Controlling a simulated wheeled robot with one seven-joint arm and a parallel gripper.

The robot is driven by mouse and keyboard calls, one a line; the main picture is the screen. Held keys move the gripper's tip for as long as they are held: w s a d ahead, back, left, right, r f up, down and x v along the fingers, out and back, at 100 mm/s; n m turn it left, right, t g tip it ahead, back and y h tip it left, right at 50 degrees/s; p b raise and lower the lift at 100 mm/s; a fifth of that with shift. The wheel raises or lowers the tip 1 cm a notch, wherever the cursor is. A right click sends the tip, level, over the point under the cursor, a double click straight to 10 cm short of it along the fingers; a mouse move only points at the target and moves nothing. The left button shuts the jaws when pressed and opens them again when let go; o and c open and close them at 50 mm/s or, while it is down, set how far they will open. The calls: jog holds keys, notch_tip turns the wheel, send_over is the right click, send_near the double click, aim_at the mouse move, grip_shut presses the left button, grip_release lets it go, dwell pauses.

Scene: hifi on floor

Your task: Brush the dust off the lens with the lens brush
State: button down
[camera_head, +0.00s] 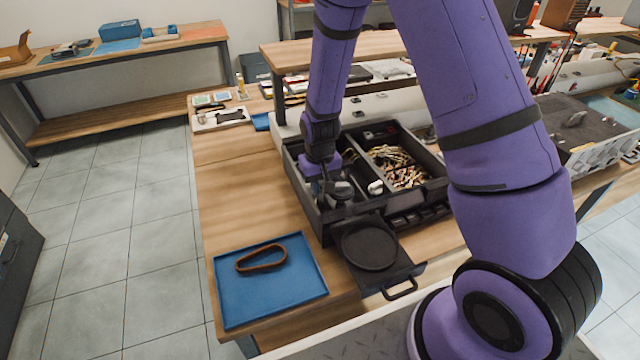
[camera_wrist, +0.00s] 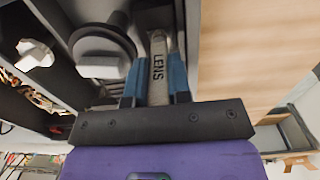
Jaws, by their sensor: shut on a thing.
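My gripper (camera_wrist: 155,78) has its blue fingers shut on the lens brush (camera_wrist: 158,60), a pale narrow handle marked LENS. In the head view my gripper (camera_head: 322,186) points down into the left compartment of the black organizer (camera_head: 318,222); the brush is hard to make out there. The brush's far end and bristles are not clearly visible. Beside the brush in the wrist view is a dark round piece with a light grey block on it (camera_wrist: 100,62). I cannot clearly identify the lens, and no dust can be made out.
A round black pad (camera_head: 370,246) sits on a black handled tray in front of the organizer. A blue tray (camera_head: 302,287) with a brown strap loop (camera_head: 262,258) lies front left. Metal pieces (camera_head: 400,166) fill another compartment.

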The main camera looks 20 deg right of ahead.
jog(key=shift+w+f, duration=0.1)
jog(key=shift+w, duration=0.8)
dwell(0.5)
jog(key=shift+r, duration=0.2)
dwell(0.5)
jog(key=shift+s, duration=0.15)
jog(key=shift+f, duration=0.2)
dwell(1.4)
jog(key=shift+s, duration=0.85)
jog(key=shift+r, duration=0.2)
dwell(0.7)
jog(key=shift+w, duration=0.1)
dwell(0.6)
jog(key=shift+f, duration=0.2)
dwell(0.9)
jog(key=shift+w, duration=0.45)
